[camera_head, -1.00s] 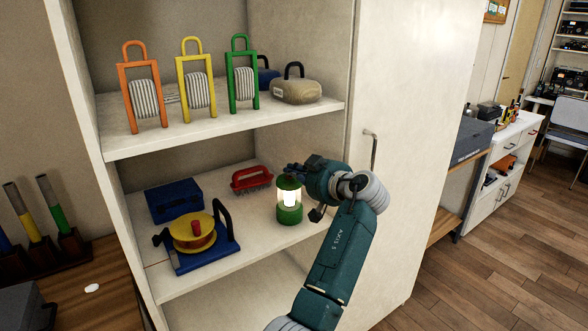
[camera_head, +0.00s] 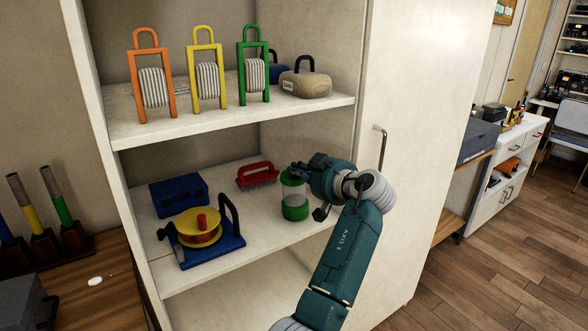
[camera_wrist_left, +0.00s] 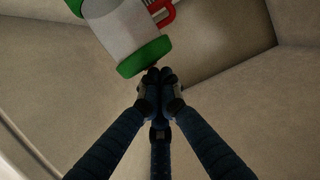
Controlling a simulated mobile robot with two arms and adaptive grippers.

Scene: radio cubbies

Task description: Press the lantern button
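The lantern (camera_head: 295,212), with a green base, green top and pale clear middle, stands upright on the middle cubby shelf (camera_head: 262,235). Its middle is unlit. My left gripper (camera_head: 298,170) is at the lantern's top, on its right side. In the left wrist view the fingers (camera_wrist_left: 157,76) are shut together with nothing between them. Their tips are right at the green edge of the lantern (camera_wrist_left: 118,28), touching or nearly so. I cannot make out the button clearly; the fingers may cover it. My right gripper is not in view.
A red brush (camera_head: 257,176), a blue box (camera_head: 180,195) and a blue-based yellow reel (camera_head: 198,229) share the shelf. Orange, yellow and green framed reels stand on the shelf above (camera_head: 232,117). A white door with a handle (camera_head: 381,147) is just right of my arm.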

